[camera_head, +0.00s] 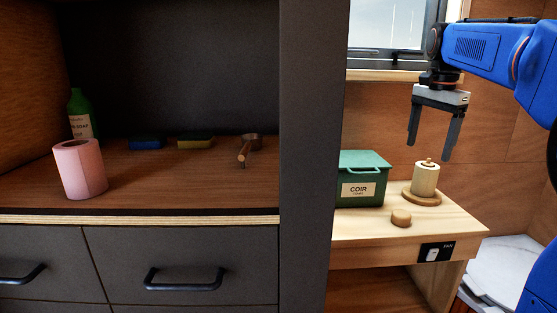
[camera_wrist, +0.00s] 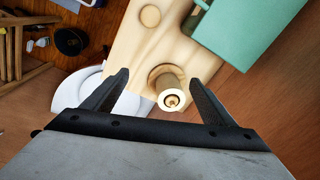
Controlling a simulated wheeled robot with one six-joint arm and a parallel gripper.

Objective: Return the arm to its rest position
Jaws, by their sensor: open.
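My blue arm (camera_head: 485,55) reaches in from the right in the head view. My gripper (camera_head: 431,150) points down with its two dark fingers apart and nothing between them. In the wrist view my gripper (camera_wrist: 160,82) shows the fingers spread, with the same wooden cylinder (camera_wrist: 171,90) seen beyond and between the fingertips.
A wooden side table (camera_head: 450,222) carries a green COIR box (camera_head: 363,165) and a small round wooden piece (camera_head: 401,218). A dark panel (camera_head: 310,150) separates it from a shelf with a pink cylinder (camera_head: 80,170). A window (camera_head: 390,25) is behind my gripper.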

